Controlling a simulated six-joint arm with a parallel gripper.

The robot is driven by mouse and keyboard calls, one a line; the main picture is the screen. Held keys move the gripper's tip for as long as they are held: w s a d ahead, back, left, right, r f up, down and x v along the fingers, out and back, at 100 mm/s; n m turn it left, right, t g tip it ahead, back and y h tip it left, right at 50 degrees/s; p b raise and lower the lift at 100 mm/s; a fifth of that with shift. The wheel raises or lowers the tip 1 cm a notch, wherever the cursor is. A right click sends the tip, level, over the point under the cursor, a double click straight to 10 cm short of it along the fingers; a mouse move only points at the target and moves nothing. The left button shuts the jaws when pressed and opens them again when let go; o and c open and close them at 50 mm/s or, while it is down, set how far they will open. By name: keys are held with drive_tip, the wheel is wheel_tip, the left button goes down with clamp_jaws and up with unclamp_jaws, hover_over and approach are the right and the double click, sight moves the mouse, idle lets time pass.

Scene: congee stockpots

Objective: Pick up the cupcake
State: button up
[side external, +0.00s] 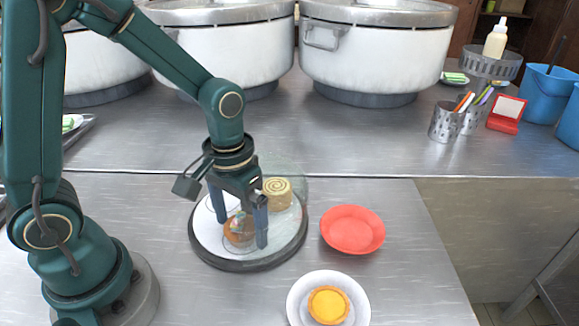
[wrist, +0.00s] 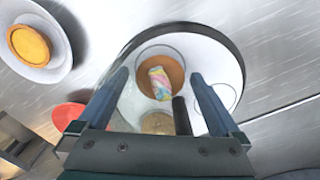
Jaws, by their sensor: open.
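The cupcake (side external: 238,231) is a small brown cake on a round white tray with a dark rim (side external: 203,252). In the wrist view, the cupcake (wrist: 174,68) shows a brown round top with a pastel striped piece on it. My gripper (side external: 241,232) is open, pointing down, with one finger on either side of the cupcake. In the wrist view, the cupcake lies between the fingertips of my gripper (wrist: 160,76). I cannot tell whether the fingers touch it. Part of the cupcake is hidden in the side view.
A swirl-topped roll cake (side external: 277,193) stands close behind on the same tray. Faint clear round outlines, perhaps glass, show around the cakes. A red plate (side external: 352,229) and a white plate with a yellow tart (side external: 328,305) lie to the right. Large pots (side external: 375,55) stand behind.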

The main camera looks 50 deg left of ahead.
drive_tip(key=shift+c, duration=0.3)
drive_tip(key=c, duration=1.3)
drive_tip(key=shift+o, duration=0.2)
